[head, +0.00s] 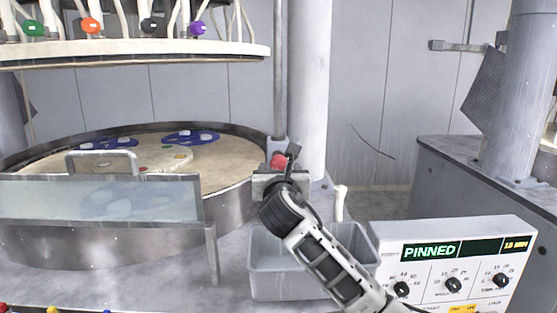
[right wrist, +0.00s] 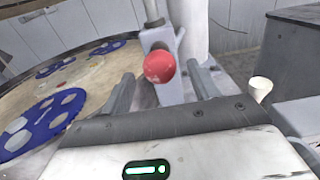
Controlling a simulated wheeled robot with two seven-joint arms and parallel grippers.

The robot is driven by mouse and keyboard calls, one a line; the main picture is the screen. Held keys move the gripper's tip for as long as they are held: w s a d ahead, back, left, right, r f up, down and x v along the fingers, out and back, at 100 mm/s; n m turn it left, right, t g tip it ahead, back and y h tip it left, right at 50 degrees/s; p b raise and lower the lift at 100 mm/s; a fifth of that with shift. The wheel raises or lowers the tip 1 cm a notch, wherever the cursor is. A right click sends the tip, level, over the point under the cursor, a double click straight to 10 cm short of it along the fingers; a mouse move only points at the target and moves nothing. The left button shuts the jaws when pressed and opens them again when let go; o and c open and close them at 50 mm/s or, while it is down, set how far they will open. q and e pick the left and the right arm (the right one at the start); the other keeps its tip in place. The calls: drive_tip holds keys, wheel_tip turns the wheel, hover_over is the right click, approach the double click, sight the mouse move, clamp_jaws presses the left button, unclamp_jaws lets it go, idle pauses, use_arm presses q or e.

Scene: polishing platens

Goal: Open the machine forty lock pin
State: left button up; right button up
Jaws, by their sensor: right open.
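The lock pin's red ball knob (head: 278,161) stands on a grey bracket beside the round platen tub, in front of a thin post. In the right wrist view the red knob (right wrist: 159,66) lies between my two open fingers, a little beyond the palm. My right gripper (head: 284,165) reaches up to the knob and partly hides its bracket in the head view. It also shows in the right wrist view (right wrist: 160,85), with both fingers apart. I cannot tell whether the fingers touch the knob. The machine's panel display (head: 430,250) reads PINNED. My left gripper is not in view.
The platen (head: 235,170) carries blue carriers (head: 190,137). A clear guard (head: 100,200) with a handle fronts it. A grey bin (head: 275,280) and a white cup-like piece (head: 340,200) stand near my right arm. A thick column (head: 308,90) rises behind the knob.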

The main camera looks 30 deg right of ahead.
drive_tip(key=x, duration=0.4)
drive_tip(key=shift+w+d+r, duration=0.1)
drive_tip(key=shift+w+d, duration=0.05)
drive_tip(key=shift+w, duration=0.1)
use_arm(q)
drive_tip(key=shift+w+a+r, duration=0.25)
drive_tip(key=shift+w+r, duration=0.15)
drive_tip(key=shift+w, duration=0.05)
use_arm(e)
drive_tip(key=shift+w+d, duration=0.35)
drive_tip(key=shift+w, duration=0.25)
